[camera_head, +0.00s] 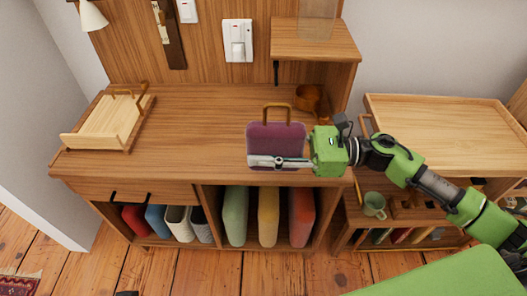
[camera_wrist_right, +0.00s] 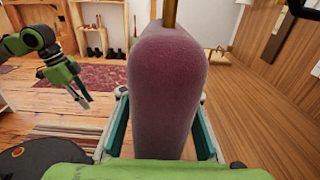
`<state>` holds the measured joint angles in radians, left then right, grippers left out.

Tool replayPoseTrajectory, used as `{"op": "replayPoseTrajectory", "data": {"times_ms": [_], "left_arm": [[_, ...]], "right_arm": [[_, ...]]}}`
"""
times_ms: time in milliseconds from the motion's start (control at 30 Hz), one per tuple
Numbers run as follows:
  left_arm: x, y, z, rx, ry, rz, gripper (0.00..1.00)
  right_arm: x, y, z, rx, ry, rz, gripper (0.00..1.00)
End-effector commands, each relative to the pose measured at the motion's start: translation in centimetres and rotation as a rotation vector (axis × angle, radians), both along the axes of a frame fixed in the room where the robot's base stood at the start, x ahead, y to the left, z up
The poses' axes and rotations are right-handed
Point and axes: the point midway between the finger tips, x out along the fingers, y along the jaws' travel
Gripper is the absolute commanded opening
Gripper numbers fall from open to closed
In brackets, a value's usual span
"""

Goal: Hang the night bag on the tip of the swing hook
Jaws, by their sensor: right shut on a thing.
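The night bag (camera_head: 276,139) is purple with a tan handle. In the head view it is upright at the dresser's front edge. My right gripper (camera_head: 280,162) is shut on its lower part, with a finger across the front. In the right wrist view the bag (camera_wrist_right: 167,85) fills the middle between the fingers, and its handle rises out of the top of the frame. A small black hook (camera_head: 276,72), seemingly the swing hook, hangs under the left edge of the wall shelf, behind and above the bag. My left gripper (camera_wrist_right: 82,98) shows only in the wrist view, empty, its fingers apart.
The dresser top (camera_head: 200,125) is clear left of the bag. A wooden tray (camera_head: 110,122) lies at its left end. A brown round pot (camera_head: 307,97) stands under the wall shelf (camera_head: 310,48). A low cabinet with a wooden tray top (camera_head: 440,135) is at right.

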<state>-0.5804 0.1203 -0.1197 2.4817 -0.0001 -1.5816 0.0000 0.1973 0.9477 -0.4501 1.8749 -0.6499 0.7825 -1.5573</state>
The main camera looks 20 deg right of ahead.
Motion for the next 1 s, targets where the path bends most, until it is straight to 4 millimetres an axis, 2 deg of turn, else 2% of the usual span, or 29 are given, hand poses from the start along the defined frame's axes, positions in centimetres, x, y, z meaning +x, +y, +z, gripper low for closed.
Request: {"op": "replayPoseTrajectory", "data": {"times_ms": [533,1000], "left_arm": [[0.0,0.0,-0.5,0.0,0.0,0.0,0.22],[0.0,0.0,-0.6,0.0,-0.001,0.0,0.22]], "right_arm": [[4.1,-1.2,0.1,0.002,-0.001,0.0,0.05],[5.1,-1.4,0.1,0.002,-0.001,0.002,0.05]]}}
